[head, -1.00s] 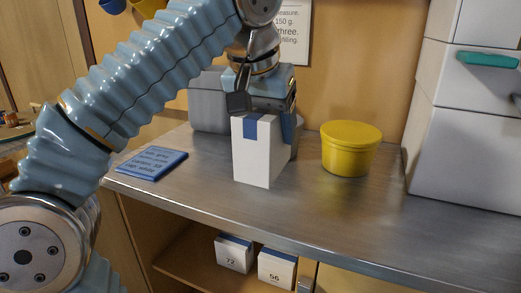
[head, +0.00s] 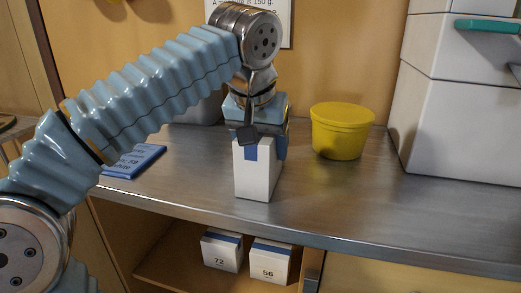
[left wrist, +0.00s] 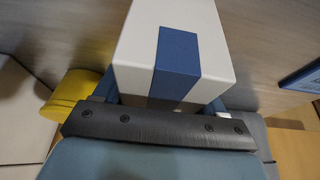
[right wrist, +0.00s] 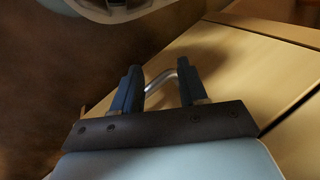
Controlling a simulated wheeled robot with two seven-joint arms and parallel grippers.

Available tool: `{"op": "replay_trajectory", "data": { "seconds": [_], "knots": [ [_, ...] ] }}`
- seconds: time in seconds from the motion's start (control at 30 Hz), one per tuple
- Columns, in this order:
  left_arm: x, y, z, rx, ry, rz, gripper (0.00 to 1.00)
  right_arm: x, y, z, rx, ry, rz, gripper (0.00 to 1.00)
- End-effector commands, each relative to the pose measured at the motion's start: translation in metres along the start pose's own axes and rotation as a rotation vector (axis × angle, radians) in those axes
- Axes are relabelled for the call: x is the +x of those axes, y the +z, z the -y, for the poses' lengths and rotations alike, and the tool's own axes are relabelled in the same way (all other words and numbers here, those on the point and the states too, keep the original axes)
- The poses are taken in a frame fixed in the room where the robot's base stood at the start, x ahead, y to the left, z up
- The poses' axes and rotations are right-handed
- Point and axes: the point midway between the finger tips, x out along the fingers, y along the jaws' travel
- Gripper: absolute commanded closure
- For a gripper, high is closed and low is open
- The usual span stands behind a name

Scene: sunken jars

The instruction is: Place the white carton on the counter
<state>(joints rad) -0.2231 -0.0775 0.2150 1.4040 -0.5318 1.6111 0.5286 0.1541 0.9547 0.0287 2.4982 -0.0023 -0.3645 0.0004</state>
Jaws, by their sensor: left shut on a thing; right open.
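The white carton (head: 254,178) with a blue stripe is upright at the counter (head: 330,207), near its front edge. My left gripper (head: 259,138) is shut on the carton's upper part from above. The left wrist view shows the carton (left wrist: 135,50) between the fingers, its blue stripe facing the camera. Whether the carton's base touches the counter, I cannot tell for sure. My right gripper (right wrist: 157,88) shows only in the right wrist view. It is open, with a curved metal handle (right wrist: 160,78) on a wooden front showing between its fingers.
A yellow lidded tub (head: 341,132) stands right of the carton. A blue card (head: 134,161) lies to the left. A large white cabinet (head: 460,125) with a teal handle fills the right. Small boxes marked 72 (head: 222,252) and 56 (head: 270,262) sit on the shelf below.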

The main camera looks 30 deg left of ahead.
Motion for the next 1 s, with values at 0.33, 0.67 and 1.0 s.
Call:
{"op": "replay_trajectory", "data": {
  "seconds": [0.33, 0.67, 1.0],
  "knots": [
    [0.001, 0.000, 0.000, 0.000, 0.000, 0.000, 0.16, 0.000, 0.000, 0.000, 0.000, 0.000, -0.001, 0.57],
    [0.001, 0.000, 0.000, 0.000, 0.000, 0.000, 0.04, 0.000, 0.000, 0.000, 0.000, 0.000, -0.001, 0.57],
    [-0.053, -0.003, -0.001, 0.000, 0.003, -0.002, 0.04, -0.017, 0.000, 0.007, -0.002, -0.001, 0.001, 0.57]
  ]
}}
